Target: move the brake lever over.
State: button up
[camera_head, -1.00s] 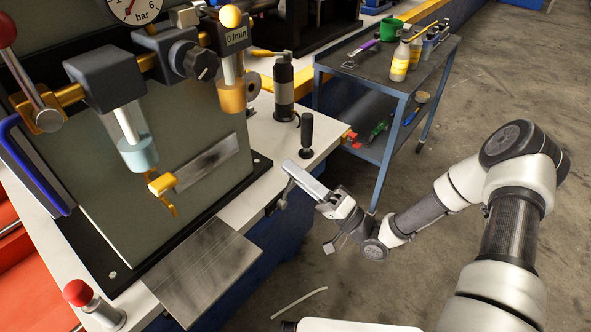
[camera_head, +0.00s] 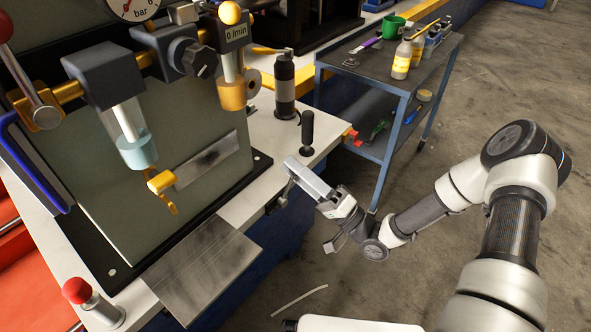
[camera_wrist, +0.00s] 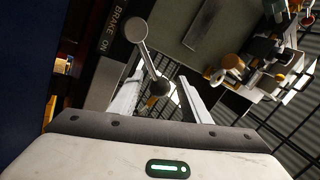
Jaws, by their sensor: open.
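The brake lever shows in the wrist view as a grey rod (camera_wrist: 147,58) running from a round grey hub to a dark ball knob (camera_wrist: 159,87). A "BRAKE ON" label (camera_wrist: 112,32) is on the dark plate beside the hub. My gripper (camera_wrist: 162,76) is open, and in this view the knob appears between its two fingers. I cannot tell whether either finger touches it. In the head view my gripper (camera_head: 305,178) is beside the bench's front edge, and part of the lever (camera_head: 283,198) shows at its left, partly hidden.
An upright black handle (camera_head: 307,132) stands on the white bench top (camera_head: 262,130) just behind my gripper. A metal plate (camera_head: 203,270) juts from the bench at the left. A blue trolley (camera_head: 400,85) with bottles stands behind. The floor at right is open.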

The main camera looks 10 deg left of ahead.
jog(key=v, duration=1.7)
jog(key=shift+d+p, duration=0.2)
jog(key=shift+p, duration=0.15)
jog(key=shift+f, duration=0.1)
